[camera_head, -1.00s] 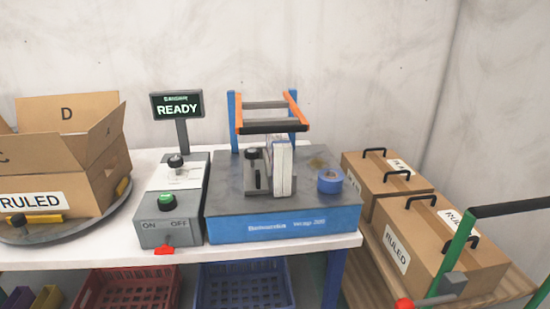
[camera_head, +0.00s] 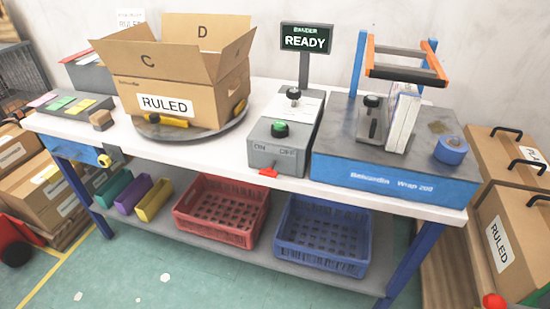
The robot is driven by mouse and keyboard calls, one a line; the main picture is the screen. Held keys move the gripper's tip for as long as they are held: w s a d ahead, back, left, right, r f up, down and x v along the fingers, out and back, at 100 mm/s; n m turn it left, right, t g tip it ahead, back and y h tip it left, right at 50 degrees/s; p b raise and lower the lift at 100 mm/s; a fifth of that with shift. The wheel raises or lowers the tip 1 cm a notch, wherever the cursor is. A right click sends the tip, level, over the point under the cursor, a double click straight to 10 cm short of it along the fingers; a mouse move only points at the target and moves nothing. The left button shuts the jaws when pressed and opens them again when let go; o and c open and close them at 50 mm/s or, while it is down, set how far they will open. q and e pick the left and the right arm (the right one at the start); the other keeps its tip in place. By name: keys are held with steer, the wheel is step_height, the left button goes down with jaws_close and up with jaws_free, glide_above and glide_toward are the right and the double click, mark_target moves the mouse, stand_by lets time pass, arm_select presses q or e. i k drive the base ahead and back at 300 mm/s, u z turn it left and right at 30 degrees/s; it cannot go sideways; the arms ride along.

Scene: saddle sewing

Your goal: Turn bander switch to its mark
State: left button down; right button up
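The bander switch box (camera_head: 278,155) is a grey control box left of the blue bander (camera_head: 392,182). Its front is marked ON on the left and OFF on the right. A red lever (camera_head: 268,172) sits at the lower front edge of the box, below the labels. A green button (camera_head: 280,129) and a black knob on a white plate (camera_head: 293,95) are on top. The display (camera_head: 305,39) behind reads READY. A white stack (camera_head: 403,118) stands upright on the bander beside a black-knobbed clamp (camera_head: 371,112). Neither of my grippers is in view.
An open RULED carton (camera_head: 180,90) stands on a round turntable left of the box. Red (camera_head: 222,208) and blue (camera_head: 322,234) crates are on the shelf below. A blue tape roll (camera_head: 451,149) lies on the bander. Cartons (camera_head: 505,215) stand on the right.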

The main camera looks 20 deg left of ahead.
mark_target(269, 172)
steer(key=k, duration=0.5)
steer(key=u, duration=2.4)
steer(key=i, duration=1.4)
steer(key=z, duration=2)
